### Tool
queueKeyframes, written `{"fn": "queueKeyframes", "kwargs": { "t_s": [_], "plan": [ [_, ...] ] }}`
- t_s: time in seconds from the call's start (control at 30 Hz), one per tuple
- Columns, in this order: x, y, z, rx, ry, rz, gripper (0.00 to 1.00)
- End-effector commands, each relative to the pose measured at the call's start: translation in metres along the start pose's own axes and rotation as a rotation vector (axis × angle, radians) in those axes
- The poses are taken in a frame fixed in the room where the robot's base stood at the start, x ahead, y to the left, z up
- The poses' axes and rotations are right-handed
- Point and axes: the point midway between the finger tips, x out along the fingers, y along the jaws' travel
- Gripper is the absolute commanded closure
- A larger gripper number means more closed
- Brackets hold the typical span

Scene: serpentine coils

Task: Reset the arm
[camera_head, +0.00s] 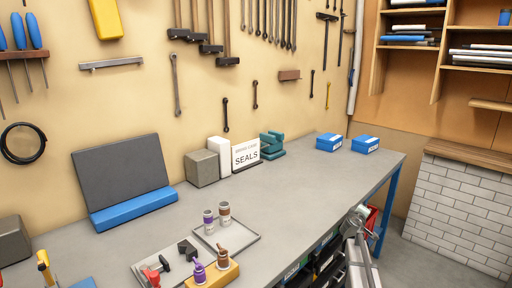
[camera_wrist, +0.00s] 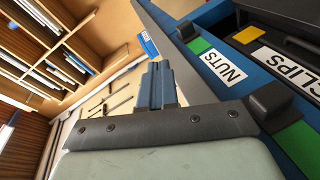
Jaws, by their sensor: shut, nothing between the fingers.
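My gripper (camera_wrist: 158,84) shows in the wrist view with its blue-grey fingers together and nothing between them. It is apart from the bench and its drawers. In the wrist view, drawer fronts labelled NUTS (camera_wrist: 222,68) and CLIPS (camera_wrist: 285,66) lie to its right. In the head view, part of my arm shows at the lower right, in front of the bench's front edge. I cannot make out the fingers there.
The grey workbench (camera_head: 310,185) is mostly clear at its right end. A tray (camera_head: 249,239) with small bottles stands near the front. A SEALS sign (camera_head: 246,154), a teal coiled piece (camera_head: 272,146) and blue boxes (camera_head: 366,144) stand at the back. Tools hang on the wall.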

Motion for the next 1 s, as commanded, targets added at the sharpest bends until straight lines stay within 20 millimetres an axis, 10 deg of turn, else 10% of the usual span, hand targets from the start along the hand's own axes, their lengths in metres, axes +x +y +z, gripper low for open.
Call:
{"fn": "queueKeyframes", "kwargs": {
  "t_s": [0.47, 1.0],
  "plan": [
    [-0.061, -0.175, 0.078, 0.12, -0.22, -0.264, 1.0],
    [-0.24, -0.4, 0.207, 0.22, -0.648, -0.699, 1.0]
  ]
}}
